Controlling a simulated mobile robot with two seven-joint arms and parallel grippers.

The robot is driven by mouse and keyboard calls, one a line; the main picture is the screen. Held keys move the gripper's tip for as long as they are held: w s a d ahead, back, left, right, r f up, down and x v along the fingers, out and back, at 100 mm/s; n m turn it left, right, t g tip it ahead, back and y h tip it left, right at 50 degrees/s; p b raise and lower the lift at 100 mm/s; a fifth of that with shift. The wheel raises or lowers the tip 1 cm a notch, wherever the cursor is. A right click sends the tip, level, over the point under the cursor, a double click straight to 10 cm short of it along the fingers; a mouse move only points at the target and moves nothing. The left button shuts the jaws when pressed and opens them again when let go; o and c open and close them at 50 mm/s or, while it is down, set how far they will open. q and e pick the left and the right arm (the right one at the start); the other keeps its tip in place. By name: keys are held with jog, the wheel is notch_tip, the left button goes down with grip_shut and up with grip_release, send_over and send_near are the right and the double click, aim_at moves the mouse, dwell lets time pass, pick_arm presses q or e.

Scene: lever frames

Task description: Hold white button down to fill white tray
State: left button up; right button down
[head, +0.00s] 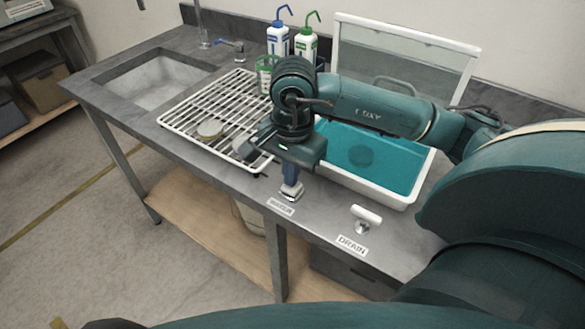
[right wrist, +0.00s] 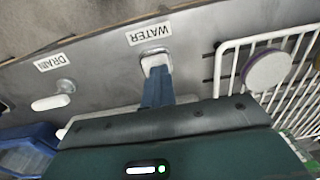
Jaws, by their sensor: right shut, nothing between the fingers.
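The white button (head: 291,193) sits on the counter's front edge by the WATER label. It also shows in the right wrist view (right wrist: 154,61). My right gripper (head: 291,183) is shut and empty, pointing down with its blue fingertips (right wrist: 156,82) right at the button. They look to be in contact, but I cannot tell how far the button is pressed. The white tray (head: 398,199) stands right of the gripper and holds teal liquid (head: 386,166), with a dark round shape in it. My arm hides part of the tray. My left gripper is not in view.
A white lever (head: 366,215) by the DRAIN label (head: 352,245) is right of the button. A wire rack (head: 185,117) with a round dish (head: 210,128) lies to the left, before a sink (head: 160,82). Blue (head: 278,40) and green (head: 306,44) wash bottles stand behind.

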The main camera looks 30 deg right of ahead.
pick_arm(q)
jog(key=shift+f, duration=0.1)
pick_arm(e)
jog(key=shift+s+f+g, duration=0.3)
jog(key=shift+s+f, duration=0.1)
jog(key=shift+f, duration=0.3)
jog(key=r+p, duration=0.2)
jog(key=r, duration=0.1)
jog(key=r+p, duration=0.1)
jog(key=r, duration=0.1)
jog(key=shift+w+d+r, duration=0.15)
jog(key=shift+w+r, duration=0.1)
jog(key=shift+w, duration=0.15)
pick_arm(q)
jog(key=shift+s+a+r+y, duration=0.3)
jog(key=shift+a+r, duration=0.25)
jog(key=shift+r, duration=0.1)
pick_arm(e)
notch_tip(320, 180, up, 10)
jog(key=shift+f, duration=0.1)
